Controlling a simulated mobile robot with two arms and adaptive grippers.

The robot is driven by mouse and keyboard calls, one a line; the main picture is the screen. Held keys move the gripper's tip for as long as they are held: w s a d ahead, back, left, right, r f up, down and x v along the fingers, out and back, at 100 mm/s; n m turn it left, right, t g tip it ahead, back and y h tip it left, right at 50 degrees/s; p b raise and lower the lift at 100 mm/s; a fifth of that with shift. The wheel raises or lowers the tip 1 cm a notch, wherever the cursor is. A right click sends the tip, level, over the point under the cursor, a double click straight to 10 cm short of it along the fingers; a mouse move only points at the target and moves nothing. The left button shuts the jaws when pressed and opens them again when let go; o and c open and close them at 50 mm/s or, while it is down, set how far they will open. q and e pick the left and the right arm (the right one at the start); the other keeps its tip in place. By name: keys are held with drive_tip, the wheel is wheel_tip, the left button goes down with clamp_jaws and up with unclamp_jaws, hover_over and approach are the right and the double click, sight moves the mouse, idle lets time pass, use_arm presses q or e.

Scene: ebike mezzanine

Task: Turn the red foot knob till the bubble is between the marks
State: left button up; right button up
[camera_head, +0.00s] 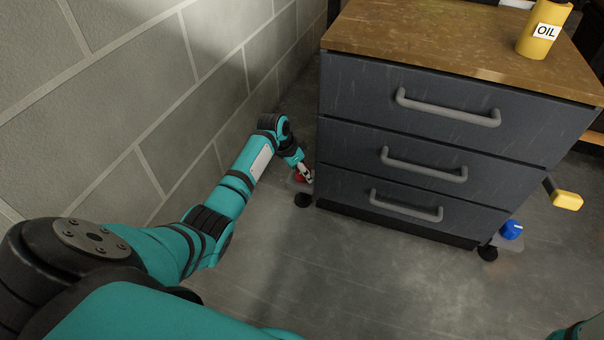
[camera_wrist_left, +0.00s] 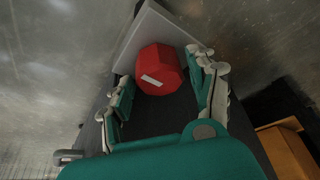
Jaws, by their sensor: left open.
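The red foot knob (camera_head: 299,178) is low at the cabinet's near left corner, partly hidden by my left gripper (camera_head: 307,172). In the left wrist view the red knob (camera_wrist_left: 160,72) is faceted, with a white mark on its face, against a light grey bracket (camera_wrist_left: 147,32). My left gripper (camera_wrist_left: 163,75) is open, with one finger on each side of the knob; I cannot tell whether either finger touches it. The cabinet (camera_head: 415,146) is dark, with three drawers and a wooden top (camera_head: 430,45). I cannot make out the bubble or its marks. My right gripper is out of view.
A blue knob (camera_head: 511,229) is at the cabinet's right front foot, above a black pad (camera_head: 488,254). A yellow block (camera_head: 566,201) sticks out on the right side. A yellow oil can (camera_head: 543,30) stands on top. The block wall (camera_head: 170,90) is close on the left. The front floor (camera_head: 370,280) is clear.

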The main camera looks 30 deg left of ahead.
use_arm(q)
drive_tip(key=c, duration=0.9)
idle(0.8)
drive_tip(key=o, duration=0.9)
drive_tip(key=v, duration=1.2)
drive_tip(key=shift+o, duration=0.5)
